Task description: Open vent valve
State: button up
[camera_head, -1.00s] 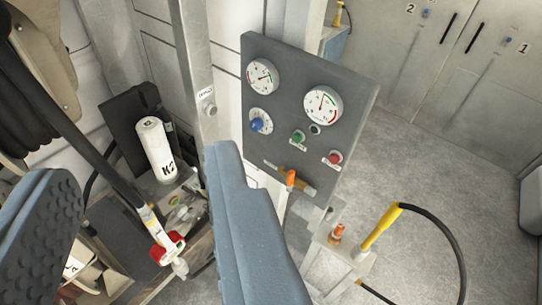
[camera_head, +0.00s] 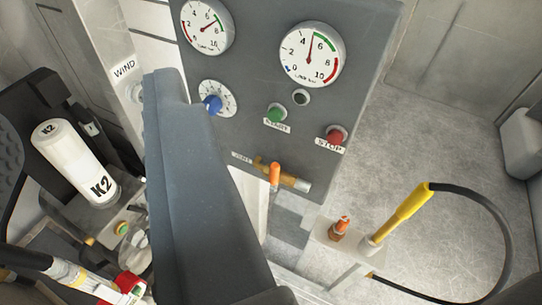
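The vent valve is a small brass body with an orange handle (camera_head: 275,178), low on the grey control panel (camera_head: 364,52). Its handle stands roughly upright in the picture, across the brass pipe (camera_head: 297,183). A small label, hard to read, is left of it. My gripper (camera_head: 85,115) is open and empty. Its right finger (camera_head: 205,190) is large in the foreground, left of the valve and apart from it in the picture. Only a part of the left finger (camera_head: 8,165) shows at the left edge.
The panel carries two gauges (camera_head: 313,55) (camera_head: 208,27), a blue knob (camera_head: 212,103), a green START button (camera_head: 276,113) and a red STOP button (camera_head: 336,134). A yellow hose fitting (camera_head: 404,212) stands lower right. A white K2 cylinder (camera_head: 75,160) is at left.

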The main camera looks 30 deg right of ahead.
jog(key=w+d+f+h+b, duration=0.1)
jog(key=w+d+f, duration=0.15)
jog(key=f, duration=0.45)
jog(key=w+d+f+b, duration=0.2)
jog(key=w+f, duration=0.1)
jog(key=f, duration=0.3)
jog(key=m+t+h+b, duration=0.1)
jog(key=m+h+b, duration=0.2)
jog(key=b, duration=0.4)
send_near(275, 178)
jog(key=b+x, duration=0.2)
jog(key=x, duration=0.9)
jog(key=shift+w, duration=0.1)
grip_shut()
